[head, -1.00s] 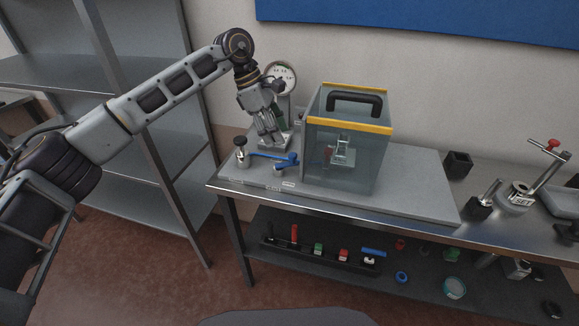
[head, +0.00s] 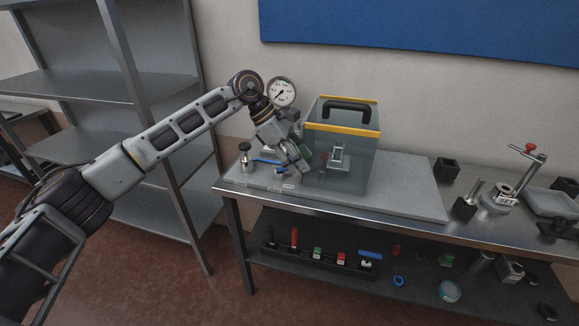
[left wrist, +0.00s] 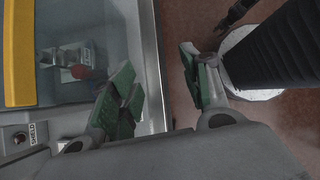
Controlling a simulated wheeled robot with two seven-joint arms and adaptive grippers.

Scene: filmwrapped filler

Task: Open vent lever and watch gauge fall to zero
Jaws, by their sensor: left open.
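The blue vent lever (head: 266,161) lies low on the left part of the bench plate, beside a black-knobbed metal fitting (head: 245,155). The lever's right end is hidden behind my gripper. The round white gauge (head: 281,93) stands behind my wrist; its reading is too small to tell. My left gripper (head: 298,168) is open and empty, pointing down between the lever and the clear box. In the left wrist view, its green-padded fingers (left wrist: 160,88) are spread over the bench's front edge, with nothing between them. My right gripper is not in view.
A clear box (head: 345,165) with yellow edges and a black handle stands close right of my gripper. The plate (head: 405,195) right of it is bare. Black blocks and a red-knobbed clamp (head: 512,175) stand farther right. Metal shelving (head: 130,85) is at left.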

